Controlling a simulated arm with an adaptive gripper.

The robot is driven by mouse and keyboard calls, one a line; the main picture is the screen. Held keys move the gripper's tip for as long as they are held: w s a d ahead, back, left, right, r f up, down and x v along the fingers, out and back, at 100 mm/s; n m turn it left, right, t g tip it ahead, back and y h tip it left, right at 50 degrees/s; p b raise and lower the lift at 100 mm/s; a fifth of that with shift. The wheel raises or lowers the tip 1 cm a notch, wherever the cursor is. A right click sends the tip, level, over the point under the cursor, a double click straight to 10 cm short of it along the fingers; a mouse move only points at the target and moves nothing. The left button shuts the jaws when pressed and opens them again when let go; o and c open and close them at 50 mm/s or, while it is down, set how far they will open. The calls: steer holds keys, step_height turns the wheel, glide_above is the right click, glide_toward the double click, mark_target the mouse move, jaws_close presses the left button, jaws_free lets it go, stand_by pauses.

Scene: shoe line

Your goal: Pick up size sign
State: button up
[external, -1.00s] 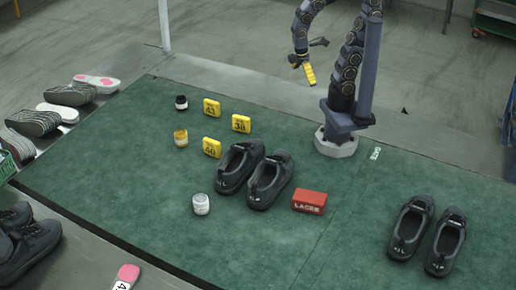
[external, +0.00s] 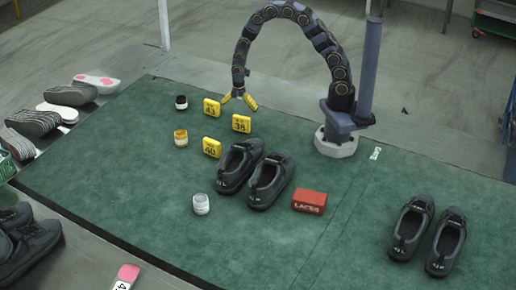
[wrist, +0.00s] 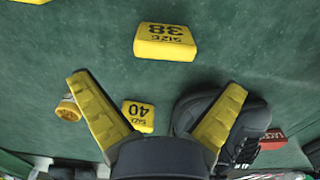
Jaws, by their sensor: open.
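Three yellow size signs stand on the green mat. The size 38 sign (external: 241,123) is the rightmost; in the wrist view (wrist: 165,41) it lies beyond my fingertips, between their lines. The size 40 sign (external: 212,148) is nearer the shoes; in the wrist view (wrist: 138,117) it shows between my fingers, close to the left one. The third sign (external: 211,108) is at the back left, its number hard to read. My gripper (external: 240,104) hangs open and empty just behind the size 38 sign; its yellow fingers are spread in the wrist view (wrist: 158,80).
A black pair of shoes (external: 268,185) stands in front of the signs, with a red laces box (external: 309,202) to its right. A black jar (external: 181,102), yellow jar (external: 181,138) and white jar (external: 201,204) stand left. The green mat (external: 110,170) is clear further left.

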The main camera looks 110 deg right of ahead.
mark_target(241, 117)
steer(key=f, duration=0.7)
steer(key=shift+s+f, duration=0.1)
steer(key=shift+s, duration=0.25)
steer(key=c, duration=0.9)
